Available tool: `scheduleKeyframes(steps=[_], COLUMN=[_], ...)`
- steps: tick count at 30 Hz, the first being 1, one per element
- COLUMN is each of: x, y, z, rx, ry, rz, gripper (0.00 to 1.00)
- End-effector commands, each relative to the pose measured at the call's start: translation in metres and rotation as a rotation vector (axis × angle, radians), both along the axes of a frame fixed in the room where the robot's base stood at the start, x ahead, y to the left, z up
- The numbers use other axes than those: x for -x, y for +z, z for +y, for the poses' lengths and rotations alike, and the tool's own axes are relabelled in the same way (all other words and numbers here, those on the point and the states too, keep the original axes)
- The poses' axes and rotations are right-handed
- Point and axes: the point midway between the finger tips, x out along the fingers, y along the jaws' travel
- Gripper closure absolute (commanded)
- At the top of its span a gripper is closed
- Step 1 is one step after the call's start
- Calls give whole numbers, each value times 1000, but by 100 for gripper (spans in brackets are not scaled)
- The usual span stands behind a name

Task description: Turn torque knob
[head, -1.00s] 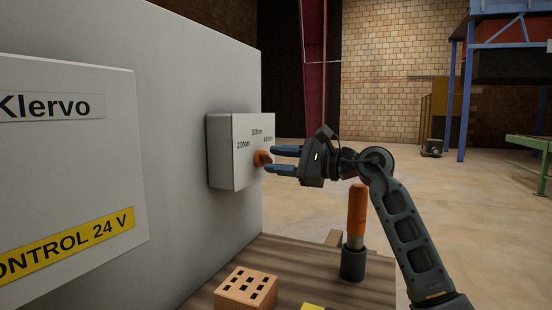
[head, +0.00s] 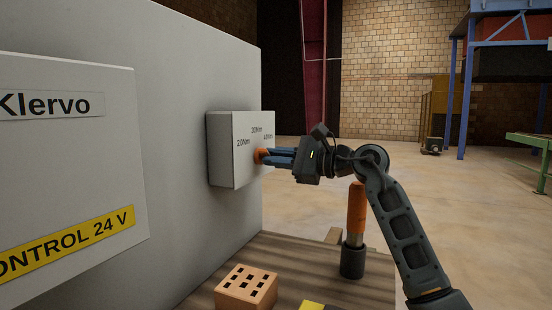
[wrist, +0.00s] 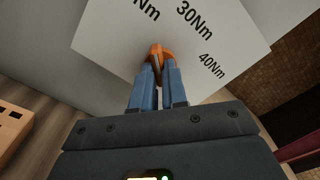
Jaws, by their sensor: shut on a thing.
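The orange torque knob (head: 260,156) sits on the front face of a light grey box (head: 221,150) fixed to the big grey panel. The box face carries the labels 20Nm, 30Nm and 40Nm. My gripper (head: 268,157) reaches in from the right, with its blue fingers closed on the knob. In the wrist view the knob (wrist: 157,54) shows between and just beyond the fingertips (wrist: 158,72), below the 30Nm label. The fingers hide part of the knob, and I cannot tell which label it points to.
A wooden bench (head: 295,268) below holds an orange-handled tool (head: 356,210) in a dark holder, close to my arm, and an orange block with holes (head: 246,289). A white Klervo control box (head: 60,170) juts out at left. Open floor lies to the right.

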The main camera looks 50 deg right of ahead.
Motion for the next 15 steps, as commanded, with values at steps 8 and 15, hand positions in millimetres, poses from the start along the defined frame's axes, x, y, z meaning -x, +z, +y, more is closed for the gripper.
scheduleKeyframes(steps=[8, 15], x=[0, 0], y=[1, 2], z=[0, 0], rx=[-34, -160], ry=[1, 1], rz=[14, 60], gripper=[100, 100])
